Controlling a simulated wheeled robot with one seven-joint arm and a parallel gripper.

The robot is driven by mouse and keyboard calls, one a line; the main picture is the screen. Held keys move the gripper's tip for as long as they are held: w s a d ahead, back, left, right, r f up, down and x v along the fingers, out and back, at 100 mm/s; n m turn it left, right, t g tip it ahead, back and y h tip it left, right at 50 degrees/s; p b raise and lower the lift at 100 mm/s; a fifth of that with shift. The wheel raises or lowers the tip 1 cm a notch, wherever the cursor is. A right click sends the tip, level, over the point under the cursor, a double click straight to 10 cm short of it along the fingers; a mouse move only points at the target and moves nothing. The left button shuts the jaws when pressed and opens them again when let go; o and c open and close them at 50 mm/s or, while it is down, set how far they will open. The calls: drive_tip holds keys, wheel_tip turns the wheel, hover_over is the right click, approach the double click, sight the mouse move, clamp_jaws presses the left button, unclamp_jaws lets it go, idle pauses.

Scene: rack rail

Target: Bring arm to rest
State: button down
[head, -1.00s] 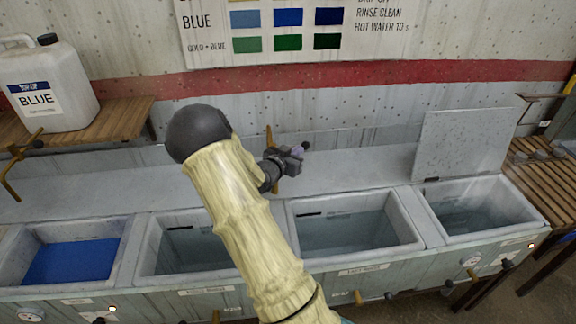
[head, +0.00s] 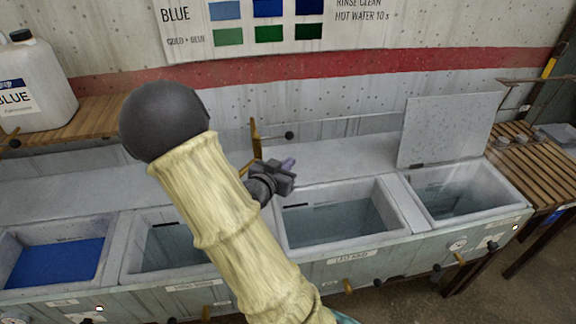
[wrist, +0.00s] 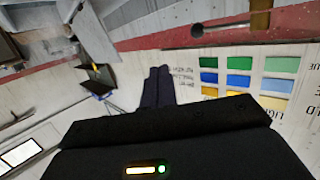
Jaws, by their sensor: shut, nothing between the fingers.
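My arm (head: 225,220), in a cream sleeve with a dark ball joint, rises from the bottom middle of the head view in front of the row of tubs. My gripper (head: 290,163) is small and dark, past the sleeve, above the back ledge of the tubs. In the wrist view my gripper's two dark fingers (wrist: 158,72) lie side by side, shut with nothing between them.
Blue liquid (head: 58,263) fills the left tub; clear liquid (head: 335,222) stands in the tub right of my arm. A raised lid (head: 448,130) stands behind the right tub. A white jug (head: 38,85) is at left, a slatted table (head: 535,170) at right. The colour chart (wrist: 240,80) hangs on the wall.

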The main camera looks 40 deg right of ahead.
drive_tip(key=shift+s+d, duration=0.25)
drive_tip(key=w+a+f+n+t+y+p, duration=0.1)
drive_tip(key=a+n+y, duration=0.2)
drive_tip(key=a+y, duration=0.3)
drive_tip(key=w+a+f+n+y+p, duration=0.1)
drive_tip(key=a+n+y+p, duration=0.15)
drive_tip(key=a+y, duration=0.45)
drive_tip(key=s+a+r+n+g, duration=0.2)
drive_tip(key=s+a+n, duration=0.2)
drive_tip(key=s+a, duration=0.1)
drive_tip(key=s+a+r+n+g+y+p, duration=0.1)
drive_tip(key=s+a+r+n+g, duration=0.1)
drive_tip(key=s+a+n, duration=0.2)
drive_tip(key=s+a, duration=0.2)
drive_tip(key=s, duration=0.1)
drive_tip(key=shift+a+r+g+y+p, duration=0.3)
